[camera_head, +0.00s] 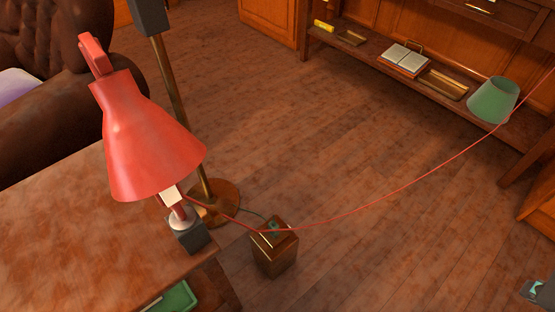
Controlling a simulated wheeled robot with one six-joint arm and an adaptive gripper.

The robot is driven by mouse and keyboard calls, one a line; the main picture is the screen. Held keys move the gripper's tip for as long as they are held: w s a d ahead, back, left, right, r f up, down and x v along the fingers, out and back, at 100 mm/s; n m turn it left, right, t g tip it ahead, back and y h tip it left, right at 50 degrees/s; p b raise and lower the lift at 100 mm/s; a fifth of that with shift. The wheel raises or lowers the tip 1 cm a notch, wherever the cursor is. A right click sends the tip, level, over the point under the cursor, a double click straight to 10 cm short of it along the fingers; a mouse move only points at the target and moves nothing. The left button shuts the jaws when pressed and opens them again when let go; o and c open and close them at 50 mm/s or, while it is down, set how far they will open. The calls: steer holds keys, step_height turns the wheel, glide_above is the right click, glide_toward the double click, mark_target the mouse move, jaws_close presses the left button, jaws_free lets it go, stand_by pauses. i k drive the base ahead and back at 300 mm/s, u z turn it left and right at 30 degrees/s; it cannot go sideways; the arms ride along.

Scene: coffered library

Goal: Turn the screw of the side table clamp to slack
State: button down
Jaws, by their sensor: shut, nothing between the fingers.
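A red desk lamp (150,145) stands at the right corner of the wooden side table (60,235). Its foot goes into a dark grey clamp (190,238) at the table's edge, with a pale round collar on top. I cannot make out the clamp's screw; the underside of the clamp is hidden from this view. My gripper does not show. A small dark grey piece with a teal part, which looks like part of my arm, shows in the bottom right corner.
A brass floor outlet box (275,250) stands right of the table; a red cord runs from the lamp side across to the right edge. A brass stand (215,205) is behind the clamp. A green shade (493,99) sits on a low shelf. The middle floor is clear.

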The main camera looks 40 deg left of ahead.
mark_target(214, 216)
steer(key=i, duration=1)
steer(key=u, duration=1.95)
steer(key=k, duration=0.5)
steer(key=u, duration=1.5)
